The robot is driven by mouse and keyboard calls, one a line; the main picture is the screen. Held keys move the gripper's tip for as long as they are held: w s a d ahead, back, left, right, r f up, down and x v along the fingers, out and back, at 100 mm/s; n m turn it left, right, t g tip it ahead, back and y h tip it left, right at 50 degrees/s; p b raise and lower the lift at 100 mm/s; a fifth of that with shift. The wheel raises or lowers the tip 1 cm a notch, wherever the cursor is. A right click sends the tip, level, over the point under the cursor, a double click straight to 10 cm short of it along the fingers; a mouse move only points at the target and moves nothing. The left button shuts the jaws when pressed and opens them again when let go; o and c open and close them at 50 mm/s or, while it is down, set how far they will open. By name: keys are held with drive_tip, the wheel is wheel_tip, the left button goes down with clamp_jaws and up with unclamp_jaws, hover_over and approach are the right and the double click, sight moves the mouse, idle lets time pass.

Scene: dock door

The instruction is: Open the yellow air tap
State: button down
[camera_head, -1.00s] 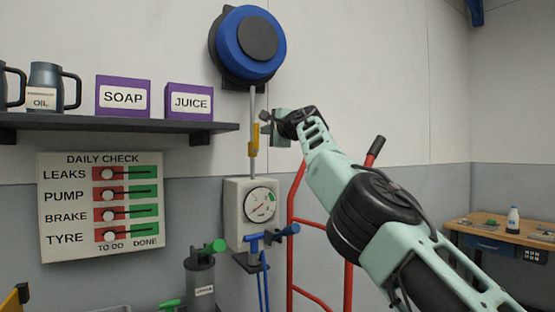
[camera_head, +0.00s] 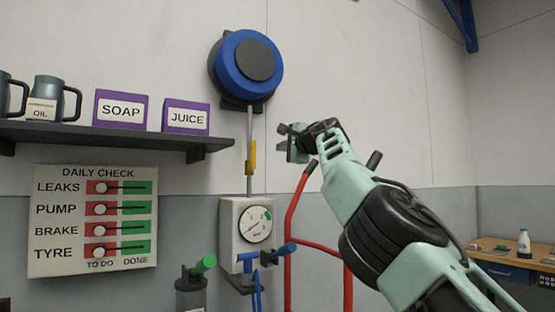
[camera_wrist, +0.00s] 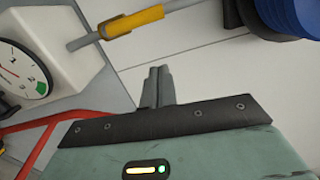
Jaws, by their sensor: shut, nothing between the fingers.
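The yellow air tap (camera_head: 251,158) sits on the grey vertical pipe between the blue hose reel and the gauge box. Its yellow handle lies along the pipe. It also shows in the wrist view (camera_wrist: 135,21), at the top, beyond the fingertips. My gripper (camera_head: 283,129) is to the right of the tap and a little higher in the head view, apart from it. In the wrist view its two fingers (camera_wrist: 158,74) are together with nothing between them.
The gauge box (camera_head: 244,235) is below the tap, with a blue tool hanging under it. The blue hose reel (camera_head: 250,62) is above. A red hand truck (camera_head: 290,215) stands to the right. A shelf (camera_head: 120,137) with boxes and jugs is on the left.

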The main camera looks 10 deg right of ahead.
drive_tip(key=shift+b+v, duration=1.55)
drive_tip(key=shift+v, duration=1.3)
